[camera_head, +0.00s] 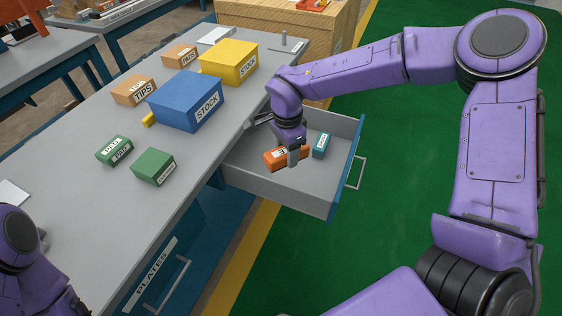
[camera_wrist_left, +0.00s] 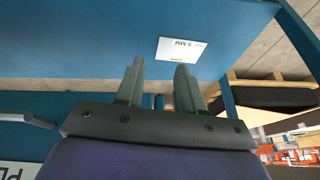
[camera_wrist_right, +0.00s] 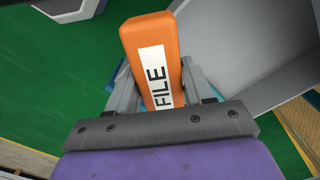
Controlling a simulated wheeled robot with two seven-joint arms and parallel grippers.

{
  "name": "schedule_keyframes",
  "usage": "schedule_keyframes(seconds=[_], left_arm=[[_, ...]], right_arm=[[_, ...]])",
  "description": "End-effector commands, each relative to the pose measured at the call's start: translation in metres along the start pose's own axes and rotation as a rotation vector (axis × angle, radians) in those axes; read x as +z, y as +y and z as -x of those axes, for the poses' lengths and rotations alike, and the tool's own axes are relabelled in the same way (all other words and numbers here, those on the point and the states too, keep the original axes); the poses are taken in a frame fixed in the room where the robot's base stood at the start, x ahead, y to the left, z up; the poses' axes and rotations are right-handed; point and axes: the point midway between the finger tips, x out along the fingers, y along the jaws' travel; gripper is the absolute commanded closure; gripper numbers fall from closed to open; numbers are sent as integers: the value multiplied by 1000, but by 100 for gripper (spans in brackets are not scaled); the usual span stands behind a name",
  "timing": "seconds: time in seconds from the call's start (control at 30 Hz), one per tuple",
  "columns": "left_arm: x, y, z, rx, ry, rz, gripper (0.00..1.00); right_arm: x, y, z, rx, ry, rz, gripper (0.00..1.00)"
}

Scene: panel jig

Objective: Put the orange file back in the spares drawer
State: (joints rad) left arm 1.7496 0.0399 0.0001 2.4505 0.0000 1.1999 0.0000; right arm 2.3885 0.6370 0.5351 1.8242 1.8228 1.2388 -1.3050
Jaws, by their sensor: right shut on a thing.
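The orange file (camera_head: 273,160), a block with a white label reading FILE, is between the fingers of my right gripper (camera_head: 292,156). It also shows in the right wrist view (camera_wrist_right: 152,55), gripped at its lower part. The spares drawer (camera_head: 285,194) is pulled out from the bench, and the file is inside its outline; I cannot tell whether it touches the drawer floor. My left gripper (camera_wrist_left: 160,85) is open and empty in the left wrist view, near a blue bench surface.
A teal box (camera_head: 321,145) stands in the drawer, right of the file. On the grey bench top (camera_head: 103,217) are a blue bin (camera_head: 180,107), a yellow bin (camera_head: 224,63), green boxes (camera_head: 153,167) and cardboard boxes (camera_head: 134,90). Green floor is clear beyond the drawer.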

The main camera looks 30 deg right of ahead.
Motion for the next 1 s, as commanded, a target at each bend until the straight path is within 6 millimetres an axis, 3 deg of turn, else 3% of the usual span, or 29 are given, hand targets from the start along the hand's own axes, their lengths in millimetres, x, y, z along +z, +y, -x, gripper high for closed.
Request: schedule_keyframes(seconds=[0.03, 0.4, 0.6, 0.7, 0.83, 1.0], left_arm=[[6, 2, -16, 0, 0, 0, 62], [28, 6, -68, 0, 1, 0, 62], [36, 8, -87, 0, 1, 0, 62], [38, 8, -92, 0, 1, 0, 62], [38, 9, -94, 0, 1, 1, 62], [39, 9, -95, 0, 1, 0, 62]], right_arm=[[-6, -2, -17, -1, 0, -173, 77], [-52, -11, -81, -5, -5, -1587, 77], [-70, -14, -103, -9, -13, -2176, 77], [-76, -15, -109, -10, -16, -2362, 77], [-80, -15, -114, -11, -17, -2485, 77], [-81, -15, -148, -10, -11, -2508, 77]])
